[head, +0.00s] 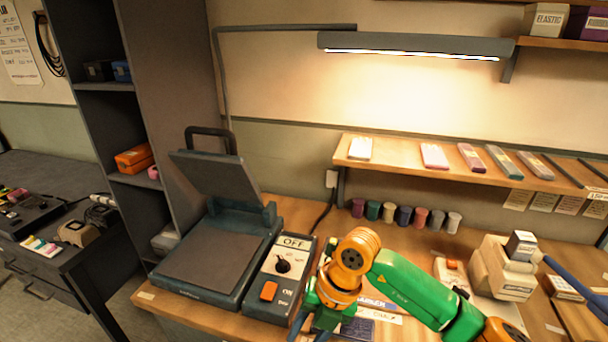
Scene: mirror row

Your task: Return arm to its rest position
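My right arm (408,286), green with orange joints, comes in from the lower right and reaches over the bench. Its orange wrist (350,258) bends down beside the control box (282,282) of the heat press. My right gripper (322,318) is low at the bottom edge, just right of that box. Its fingertips are partly hidden and cut off, so I cannot tell whether it is open or holds anything. My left gripper is not in view.
The heat press (214,250) stands open, its upper plate (218,175) tilted up. Several small spools (404,215) line the back of the bench. A shelf (400,165) with small blocks hangs above them. A beige device (498,270) stands right of my arm.

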